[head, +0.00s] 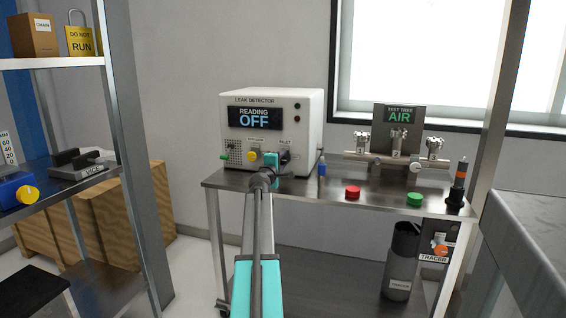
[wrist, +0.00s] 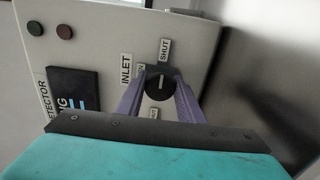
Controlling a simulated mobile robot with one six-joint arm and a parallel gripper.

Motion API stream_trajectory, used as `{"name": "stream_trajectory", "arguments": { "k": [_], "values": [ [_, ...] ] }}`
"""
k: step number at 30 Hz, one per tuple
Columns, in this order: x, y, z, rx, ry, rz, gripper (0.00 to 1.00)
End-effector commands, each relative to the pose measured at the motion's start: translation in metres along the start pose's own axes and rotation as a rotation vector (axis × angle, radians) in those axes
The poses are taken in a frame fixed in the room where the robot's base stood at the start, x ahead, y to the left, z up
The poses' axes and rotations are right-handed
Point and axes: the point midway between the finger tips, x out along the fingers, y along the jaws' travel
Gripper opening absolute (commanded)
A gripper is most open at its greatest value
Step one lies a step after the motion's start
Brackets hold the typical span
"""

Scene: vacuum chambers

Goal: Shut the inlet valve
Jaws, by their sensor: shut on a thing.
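The leak detector (head: 305,118) is a white box on the steel bench. Its display reads "READING OFF". The inlet valve is a round black knob (wrist: 160,83) beside the INLET label in the wrist view. A SHUT label is above the knob, and a label ending in "EN" is partly hidden at its left. The knob's white line stands about upright in that view, towards SHUT. My gripper (wrist: 158,94) has its purple fingers on both sides of the knob, shut on it. In the head view my gripper (head: 283,158) is at the detector's front and covers most of the knob.
A yellow knob (head: 253,156) and a green-tipped part (head: 224,157) are left of my gripper on the detector.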

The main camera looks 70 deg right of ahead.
Motion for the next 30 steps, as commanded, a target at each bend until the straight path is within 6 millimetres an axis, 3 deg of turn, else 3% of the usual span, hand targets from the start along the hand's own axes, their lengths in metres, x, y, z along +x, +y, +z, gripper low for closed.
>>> {"name": "stream_trajectory", "arguments": {
  "k": [8,9,12,30],
  "values": [
    [-0.001,-0.003,0.002,0.0,-0.006,-0.004,0.11],
    [-0.001,-0.003,0.002,0.0,-0.006,-0.004,0.35],
    [-0.001,-0.002,0.002,0.0,-0.005,-0.003,0.52],
    [-0.011,0.0,0.0,-0.001,-0.001,-0.001,0.52]
  ]
}}
